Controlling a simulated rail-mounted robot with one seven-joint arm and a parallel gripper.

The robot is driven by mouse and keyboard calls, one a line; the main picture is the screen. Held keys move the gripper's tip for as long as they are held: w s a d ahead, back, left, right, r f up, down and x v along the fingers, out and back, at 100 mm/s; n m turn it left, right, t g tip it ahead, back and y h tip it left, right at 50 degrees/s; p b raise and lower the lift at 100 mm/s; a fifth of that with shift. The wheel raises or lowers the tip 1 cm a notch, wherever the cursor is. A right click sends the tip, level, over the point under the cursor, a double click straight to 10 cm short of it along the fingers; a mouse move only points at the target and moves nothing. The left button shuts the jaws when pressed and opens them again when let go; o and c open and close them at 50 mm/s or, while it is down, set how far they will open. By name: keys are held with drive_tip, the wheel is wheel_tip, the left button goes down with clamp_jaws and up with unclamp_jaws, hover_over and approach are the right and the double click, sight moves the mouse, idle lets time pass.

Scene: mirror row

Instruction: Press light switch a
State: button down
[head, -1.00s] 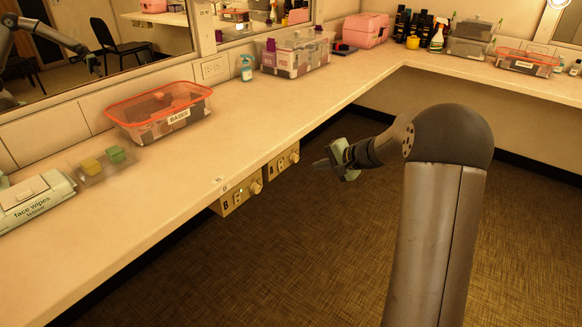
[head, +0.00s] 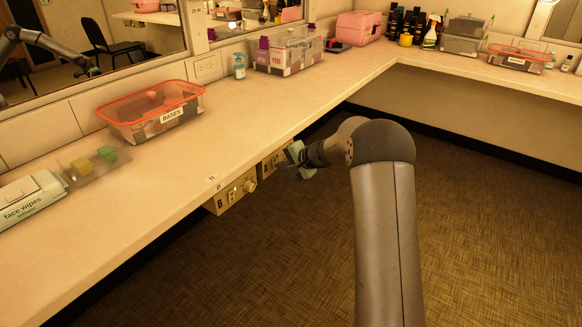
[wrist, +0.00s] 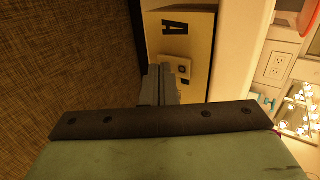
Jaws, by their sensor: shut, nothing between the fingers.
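The beige panel marked A (head: 268,168) is mounted under the counter's front edge, partly hidden by my gripper in the head view. In the wrist view, panel A (wrist: 196,45) shows its black letter on its face. A small switch plate (wrist: 182,69) sits on it, close by my fingertips. My gripper (head: 288,156) is in front of panel A. Its fingers (wrist: 166,80) are shut with nothing between them and point at the panel. They hide part of its lower face. I cannot tell whether they touch it.
Panel B (head: 231,195), with a knob, hangs to the left under the same counter (head: 240,110). A BASES bin (head: 150,112), a blue bottle (head: 239,68) and a clear box (head: 290,52) stand on the counter. The floor (head: 480,230) in front is clear.

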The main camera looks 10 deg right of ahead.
drive_tip(key=shift+f+b, duration=0.15)
drive_tip(key=shift+b, duration=0.15)
drive_tip(key=shift+w+a+b, duration=0.15)
drive_tip(key=shift+b, duration=0.65)
drive_tip(key=shift+r, duration=0.2)
drive_tip(key=shift+a+r, duration=0.1)
drive_tip(key=shift+r, duration=0.65)
